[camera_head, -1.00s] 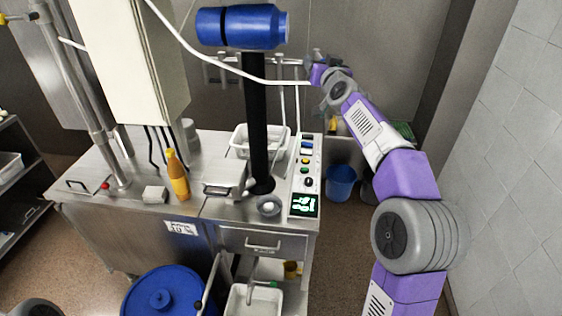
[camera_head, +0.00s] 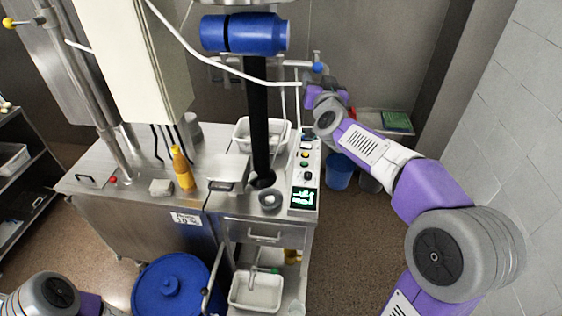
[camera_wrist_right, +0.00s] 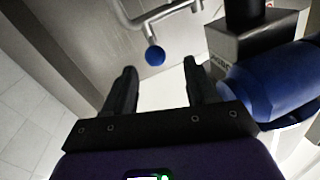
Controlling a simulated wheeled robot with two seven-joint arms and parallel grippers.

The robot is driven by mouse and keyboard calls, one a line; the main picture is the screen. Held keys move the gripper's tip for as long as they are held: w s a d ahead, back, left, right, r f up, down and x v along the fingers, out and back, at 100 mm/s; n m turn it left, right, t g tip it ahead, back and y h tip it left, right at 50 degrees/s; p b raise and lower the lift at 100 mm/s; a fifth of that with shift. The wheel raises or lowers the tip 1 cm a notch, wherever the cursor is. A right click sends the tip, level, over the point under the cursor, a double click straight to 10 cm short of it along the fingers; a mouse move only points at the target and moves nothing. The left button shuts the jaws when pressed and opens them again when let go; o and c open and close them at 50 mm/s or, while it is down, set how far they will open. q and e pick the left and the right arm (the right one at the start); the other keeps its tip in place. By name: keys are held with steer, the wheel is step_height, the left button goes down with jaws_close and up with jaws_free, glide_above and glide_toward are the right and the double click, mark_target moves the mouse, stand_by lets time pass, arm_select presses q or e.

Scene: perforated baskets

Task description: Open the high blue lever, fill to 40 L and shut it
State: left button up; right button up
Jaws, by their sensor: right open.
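The high blue lever knob (camera_head: 318,67) sits at the end of a metal pipe on the back wall, right of the big blue cylinder. In the right wrist view the blue ball (camera_wrist_right: 155,55) shows ahead of my fingertips, roughly between them in the picture. My right gripper (camera_wrist_right: 160,68) is open and empty. In the head view the right gripper (camera_head: 312,84) is just below the knob and looks apart from it. The green-lit display (camera_head: 304,198) is on the control panel; I cannot read its figures. My left gripper is out of view; only part of the left arm shows.
A blue cylinder (camera_head: 243,34) on a black post (camera_head: 258,120) stands left of my right arm. A white hose (camera_head: 215,62) crosses nearby. The steel counter (camera_head: 110,165) carries a yellow bottle (camera_head: 182,168). A blue bucket (camera_head: 338,172) stands on the floor behind.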

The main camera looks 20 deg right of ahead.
steer(key=a+f+n+g+y, duration=0.1)
steer(key=a+f, duration=0.4)
steer(key=f, duration=0.8)
steer(key=w+a+f+n+g+y, duration=0.1)
steer(key=a+f, duration=0.4)
steer(key=f, duration=0.8)
steer(key=shift+w+f+n+g+y, duration=0.25)
steer(key=shift+n+g+y, duration=0.6)
steer(key=shift+g, duration=0.55)
